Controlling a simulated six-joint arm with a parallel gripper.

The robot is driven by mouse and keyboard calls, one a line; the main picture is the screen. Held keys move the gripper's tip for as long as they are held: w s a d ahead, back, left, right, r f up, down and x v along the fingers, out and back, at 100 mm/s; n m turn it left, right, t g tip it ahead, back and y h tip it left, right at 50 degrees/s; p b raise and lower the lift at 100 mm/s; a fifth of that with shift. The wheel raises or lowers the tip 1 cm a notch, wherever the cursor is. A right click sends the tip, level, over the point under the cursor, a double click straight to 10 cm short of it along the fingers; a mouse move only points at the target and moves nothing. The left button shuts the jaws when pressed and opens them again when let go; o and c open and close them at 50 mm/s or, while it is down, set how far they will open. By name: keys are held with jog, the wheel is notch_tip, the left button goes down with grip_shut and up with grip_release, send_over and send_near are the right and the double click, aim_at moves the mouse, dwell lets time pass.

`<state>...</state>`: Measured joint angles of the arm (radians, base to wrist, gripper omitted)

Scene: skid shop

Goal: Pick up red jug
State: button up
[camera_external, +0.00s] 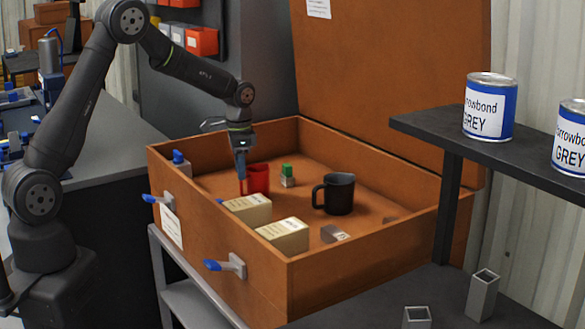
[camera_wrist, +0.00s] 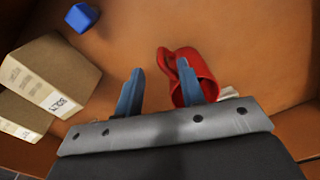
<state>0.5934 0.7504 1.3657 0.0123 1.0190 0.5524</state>
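The red jug (camera_external: 259,178) stands inside the open wooden crate, near its left back part. In the wrist view the red jug (camera_wrist: 202,72) is at centre right, with its handle toward the left. My gripper (camera_external: 241,178) reaches down into the crate right beside the jug, on its left in the external view. In the wrist view my gripper (camera_wrist: 160,67) is open, its two blue-grey fingers apart. The right finger overlaps the jug's body, and the handle shows between the fingertips. Whether a finger touches the jug or is inside its mouth, I cannot tell.
The crate (camera_external: 375,248) also holds a black mug (camera_external: 339,194), two cream boxes (camera_external: 248,209) (camera_external: 284,235), a green-topped block (camera_external: 287,175) and small grey parts. Its walls and raised lid (camera_external: 395,70) bound the space. A dark shelf (camera_external: 490,145) with cans stands at right.

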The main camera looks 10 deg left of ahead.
aim_at(241, 182)
notch_tip(241, 182, down, 5)
jog(key=shift+w+r, duration=0.1)
jog(key=shift+w, duration=0.05)
jog(key=shift+c, duration=0.5)
grip_shut()
